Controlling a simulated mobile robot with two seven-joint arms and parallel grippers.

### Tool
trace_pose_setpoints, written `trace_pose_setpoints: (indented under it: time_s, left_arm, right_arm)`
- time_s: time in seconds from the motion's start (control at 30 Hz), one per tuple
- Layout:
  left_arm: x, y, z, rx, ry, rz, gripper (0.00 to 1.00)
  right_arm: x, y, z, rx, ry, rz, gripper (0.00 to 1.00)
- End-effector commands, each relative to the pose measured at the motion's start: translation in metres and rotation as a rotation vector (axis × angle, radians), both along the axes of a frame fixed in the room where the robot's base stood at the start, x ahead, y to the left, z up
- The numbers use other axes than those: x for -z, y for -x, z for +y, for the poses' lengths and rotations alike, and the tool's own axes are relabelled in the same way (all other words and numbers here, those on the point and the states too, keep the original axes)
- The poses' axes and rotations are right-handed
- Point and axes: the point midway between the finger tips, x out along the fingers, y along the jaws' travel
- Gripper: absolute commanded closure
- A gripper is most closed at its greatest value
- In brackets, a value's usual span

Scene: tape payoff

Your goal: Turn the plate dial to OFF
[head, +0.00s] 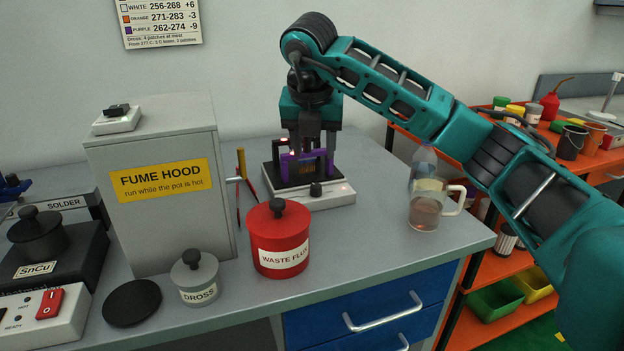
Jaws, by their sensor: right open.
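The hot plate (338,198) is a low white box with a black top on the grey bench. Its dark dial (316,189) sits at the front; I cannot read its setting. My right gripper (311,160) reaches down over the plate from above and is open. Its fingers are behind and above the dial, apart from it. A purple piece (290,166) with dark parts stands on the plate around the fingertips, and partly hides them. I cannot tell whether the fingers touch it. My left gripper is not in view.
A red WASTE FLUX pot (277,240) stands in front of the plate, with a grey DROSS pot (197,280) beside it. The FUME HOOD box (160,195) is at left. A glass jug (427,207) stands right, near the bench edge. Orange shelves (480,195) are beyond.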

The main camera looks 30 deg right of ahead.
Motion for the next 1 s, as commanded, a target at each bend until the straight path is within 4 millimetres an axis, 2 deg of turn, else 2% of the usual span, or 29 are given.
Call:
trace_pose_setpoints:
  time_s: [0.03,0.2,0.5,0.7,0.93,1.0]
  left_arm:
    - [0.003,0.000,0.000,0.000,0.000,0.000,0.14]
    - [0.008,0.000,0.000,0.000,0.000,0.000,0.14]
    - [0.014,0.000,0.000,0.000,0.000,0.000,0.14]
    - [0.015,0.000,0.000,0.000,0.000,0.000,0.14]
    - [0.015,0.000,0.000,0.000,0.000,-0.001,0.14]
    - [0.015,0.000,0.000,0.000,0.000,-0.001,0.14]
  right_arm:
    - [0.012,-0.003,-0.003,0.001,0.000,0.004,0.49]
    - [0.047,-0.013,-0.012,0.002,0.000,0.005,0.49]
    - [0.090,-0.029,-0.023,0.000,0.000,0.001,0.49]
    - [0.099,-0.032,-0.025,-0.001,0.000,0.000,0.49]
    - [0.100,-0.032,-0.026,-0.001,0.000,0.000,0.49]
    - [0.100,-0.032,-0.025,-0.001,0.000,0.000,0.54]
